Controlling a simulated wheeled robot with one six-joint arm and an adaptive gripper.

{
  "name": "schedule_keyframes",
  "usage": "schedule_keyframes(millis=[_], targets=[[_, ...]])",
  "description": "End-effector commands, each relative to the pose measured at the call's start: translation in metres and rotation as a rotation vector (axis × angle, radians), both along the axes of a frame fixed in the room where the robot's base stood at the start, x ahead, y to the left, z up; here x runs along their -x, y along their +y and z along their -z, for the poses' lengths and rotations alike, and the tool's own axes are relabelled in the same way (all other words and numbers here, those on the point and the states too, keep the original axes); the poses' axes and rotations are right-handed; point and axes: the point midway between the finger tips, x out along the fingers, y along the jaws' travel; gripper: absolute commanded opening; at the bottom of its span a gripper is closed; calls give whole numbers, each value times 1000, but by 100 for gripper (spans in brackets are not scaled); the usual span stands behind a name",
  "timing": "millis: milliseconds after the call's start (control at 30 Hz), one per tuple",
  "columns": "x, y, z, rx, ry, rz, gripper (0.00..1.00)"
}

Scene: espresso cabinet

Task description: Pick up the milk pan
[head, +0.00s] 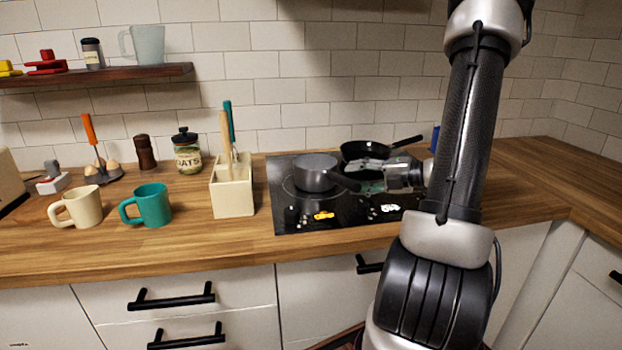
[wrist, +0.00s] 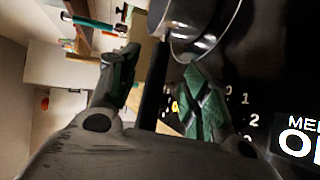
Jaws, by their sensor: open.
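The milk pan (head: 314,174) is a small grey saucepan standing upright on the black hob, its dark handle (head: 346,183) pointing right toward my gripper. My gripper (head: 362,174) is open, just right of the pan body and close to the handle; its fingers overlap the handle area in the head view. In the wrist view the shiny pan body (wrist: 198,22) shows at the top, beyond the two green-padded fingers of my gripper (wrist: 160,62).
A black frying pan (head: 362,150) stands on the hob (head: 290,218) just behind my gripper. A cream utensil holder (head: 232,198) stands left of the hob. A teal mug (head: 152,206) and a cream mug (head: 82,207) are further left. The counter right of my arm is clear.

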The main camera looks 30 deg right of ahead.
Motion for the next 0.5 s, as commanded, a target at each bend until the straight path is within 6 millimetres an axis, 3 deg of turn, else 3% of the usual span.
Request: schedule_keyframes(millis=[500], targets=[[-54, 38, 17, 1, 0, -1, 48]])
